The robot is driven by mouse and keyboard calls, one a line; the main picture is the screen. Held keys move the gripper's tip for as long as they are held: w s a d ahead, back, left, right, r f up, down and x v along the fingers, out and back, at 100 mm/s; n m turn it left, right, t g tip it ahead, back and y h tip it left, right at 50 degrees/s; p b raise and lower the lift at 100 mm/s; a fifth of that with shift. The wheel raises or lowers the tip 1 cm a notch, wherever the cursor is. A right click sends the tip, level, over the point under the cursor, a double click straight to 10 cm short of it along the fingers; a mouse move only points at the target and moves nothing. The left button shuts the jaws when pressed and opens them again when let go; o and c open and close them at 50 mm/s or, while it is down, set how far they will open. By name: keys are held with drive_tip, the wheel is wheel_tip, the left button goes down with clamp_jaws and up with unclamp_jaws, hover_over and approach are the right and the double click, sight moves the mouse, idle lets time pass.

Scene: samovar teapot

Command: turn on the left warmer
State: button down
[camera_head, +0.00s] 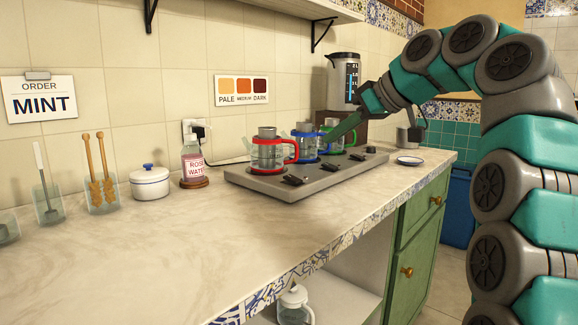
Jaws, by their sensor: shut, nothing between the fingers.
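A long grey warmer unit (240,177) lies on the counter with three positions in a row. A glass pot with a red frame (271,153) stands on the left position, a blue-framed one (307,143) on the middle and a green-framed one (334,137) on the right. Black switches sit along the front edge: the left switch (294,180), the middle switch (330,165) and the right switch (370,149). Whether any is on cannot be told. My gripper (326,144) is shut and empty, pointing down-left near the blue and green pots, partly covering them.
A rose water bottle (194,163), a white lidded pot (150,183) and glasses with utensils (102,190) stand left of the warmer. A kettle (343,82) is behind it, a small saucer (409,160) to the right. The front counter is clear.

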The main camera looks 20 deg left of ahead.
drive_tip(key=shift+w+a+r+n, duration=0.15)
drive_tip(key=shift+a+r+n, duration=0.3)
drive_tip(key=shift+a, duration=0.25)
drive_tip(key=b, duration=0.2)
hover_over(296, 179)
drive_tip(key=f, duration=0.6)
drive_tip(key=shift+s+d+f, duration=0.3)
drive_tip(key=shift+d, duration=0.05)
drive_tip(key=shift+w+a+f+b, duration=0.15)
drive_tip(key=shift+f+b, duration=0.45)
drive_tip(key=shift+f, duration=0.9)
drive_tip(key=shift+a+p, duration=0.15)
drive_tip(key=shift+p, duration=0.35)
